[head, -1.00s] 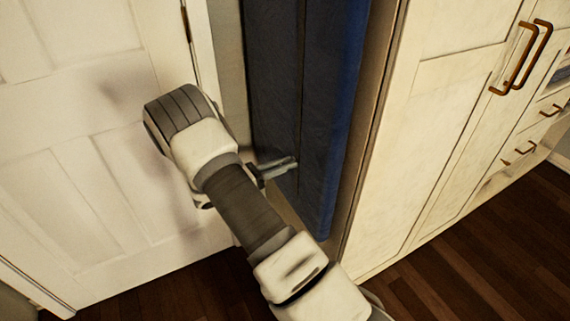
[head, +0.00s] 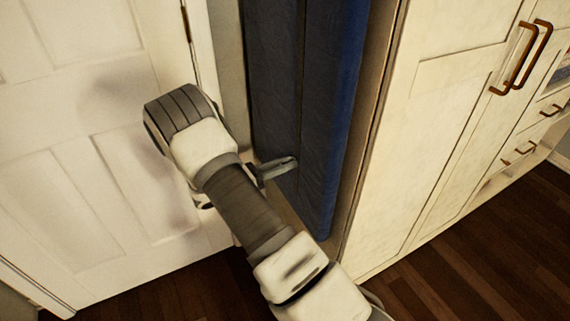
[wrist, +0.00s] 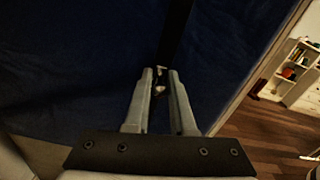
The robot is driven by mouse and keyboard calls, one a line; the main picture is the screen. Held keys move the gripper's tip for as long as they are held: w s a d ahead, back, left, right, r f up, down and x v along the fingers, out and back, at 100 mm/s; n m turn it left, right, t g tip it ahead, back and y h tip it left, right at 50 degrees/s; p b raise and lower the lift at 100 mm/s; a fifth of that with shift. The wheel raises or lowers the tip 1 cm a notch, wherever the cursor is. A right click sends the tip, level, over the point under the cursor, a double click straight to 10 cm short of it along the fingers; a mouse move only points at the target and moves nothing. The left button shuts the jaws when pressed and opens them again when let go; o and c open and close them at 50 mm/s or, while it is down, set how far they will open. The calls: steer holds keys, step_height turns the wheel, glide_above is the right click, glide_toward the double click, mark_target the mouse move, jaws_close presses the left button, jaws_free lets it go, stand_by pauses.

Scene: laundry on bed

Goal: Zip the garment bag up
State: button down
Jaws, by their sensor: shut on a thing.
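The dark blue garment bag (head: 325,110) hangs upright between the white door and the cream wardrobe in the head view, and fills much of the wrist view (wrist: 80,70). A dark strip, seemingly the zip line (wrist: 176,35), runs up its front. My gripper (head: 292,163) is at the lower part of the bag. In the wrist view my gripper (wrist: 161,80) has its fingers close together around a small shiny metal piece, the zip pull (wrist: 160,88), at the lower end of the strip. Part of the pull is hidden by the fingers.
The white panelled door (head: 80,130) stands to the left. The cream wardrobe (head: 440,130) with brass handles is close to the right of the bag. Dark wooden floor (head: 460,265) is clear in front. White shelves (wrist: 300,75) with small objects show at far right in the wrist view.

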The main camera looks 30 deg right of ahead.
step_height(320, 180, up, 47)
steer(key=p, duration=3.5)
steer(key=shift+r, duration=0.15)
steer(key=shift+w, duration=0.1)
steer(key=c, duration=0.9)
jaws_free()
steer(key=shift+o, duration=0.2)
steer(key=a+b, duration=0.2)
steer(key=a, duration=1.5)
steer(key=shift+s+a+b, duration=0.25)
steer(key=shift+s+b, duration=0.1)
